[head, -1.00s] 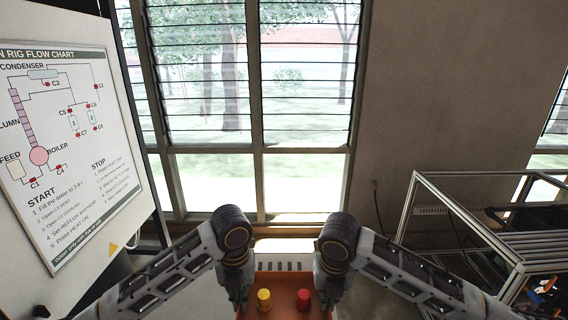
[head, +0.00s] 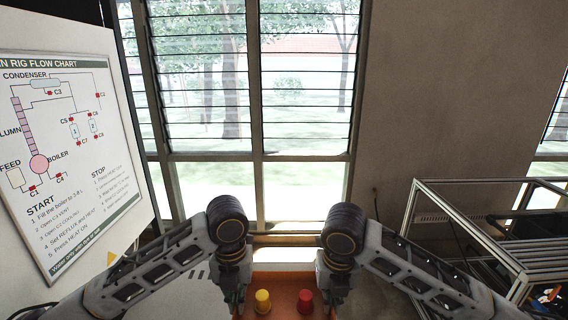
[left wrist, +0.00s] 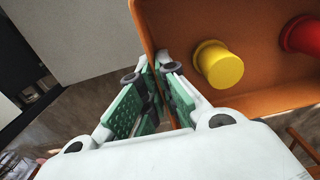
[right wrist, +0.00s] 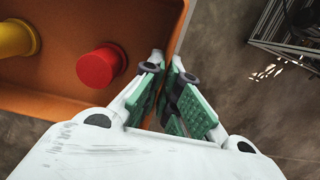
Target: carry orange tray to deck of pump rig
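The orange tray (head: 283,282) is at the bottom centre of the head view, between my two grippers. A yellow round piece (head: 262,301) and a red round piece (head: 305,300) stand inside it. My left gripper (left wrist: 152,70) has its green-padded fingers closed on the tray's wall, one on each side of it. My right gripper (right wrist: 168,70) is closed the same way on the opposite wall. The tray's near part is cut off by the head view's lower edge. The deck of the pump rig cannot be made out for certain.
A board with a rig flow chart (head: 70,150) stands at the left. A metal-framed rig (head: 470,225) stands at the right, with small coloured parts (head: 548,296) low beside it. A louvred window (head: 250,90) and plain wall (head: 440,90) are ahead. Brown floor shows below the right gripper.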

